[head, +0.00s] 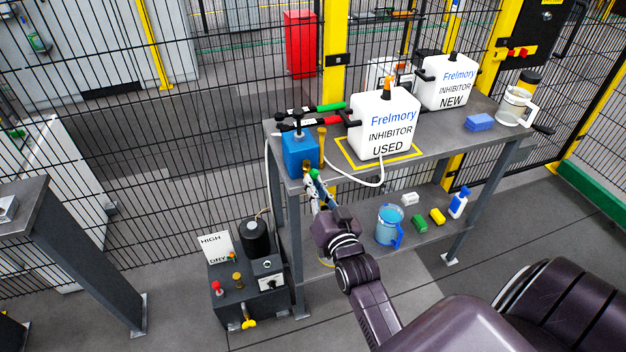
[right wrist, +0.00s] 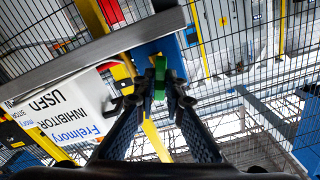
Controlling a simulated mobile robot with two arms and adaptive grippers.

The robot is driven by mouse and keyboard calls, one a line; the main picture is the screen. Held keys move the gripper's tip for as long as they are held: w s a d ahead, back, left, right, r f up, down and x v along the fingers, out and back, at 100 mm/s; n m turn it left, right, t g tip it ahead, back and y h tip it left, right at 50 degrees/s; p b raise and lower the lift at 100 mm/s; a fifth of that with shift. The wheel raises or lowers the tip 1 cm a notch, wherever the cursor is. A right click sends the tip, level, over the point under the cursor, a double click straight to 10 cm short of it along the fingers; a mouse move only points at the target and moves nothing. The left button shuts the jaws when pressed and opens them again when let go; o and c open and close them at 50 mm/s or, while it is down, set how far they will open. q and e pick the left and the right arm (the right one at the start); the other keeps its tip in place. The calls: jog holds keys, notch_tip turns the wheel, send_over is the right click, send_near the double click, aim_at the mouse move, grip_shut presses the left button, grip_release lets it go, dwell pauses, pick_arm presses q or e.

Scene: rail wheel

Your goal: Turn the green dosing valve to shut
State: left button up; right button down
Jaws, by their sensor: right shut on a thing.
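The green dosing valve handle (head: 315,174) shows as a small green piece just below the blue block (head: 299,152) at the bench's front left edge. In the right wrist view the green handle (right wrist: 160,78) sits between my fingertips, against the blue block (right wrist: 165,48). My right gripper (head: 317,186) reaches up to it from below and is shut on it; its fingers (right wrist: 160,88) flank the handle in the wrist view. The handle's exact angle is partly hidden by the fingers in the head view. My left gripper is not in view.
White USED (head: 388,122) and NEW (head: 448,82) inhibitor containers stand on the bench. A blue jug (head: 389,225) stands on the lower shelf, a pump unit (head: 247,290) on the floor. Mesh fence (head: 215,130) runs behind.

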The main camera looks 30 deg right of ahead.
dwell(0.3)
jog(key=shift+m+p, duration=0.7)
jog(key=shift+m, duration=1.7)
jog(key=m, duration=0.4)
jog(key=shift+p, duration=0.4)
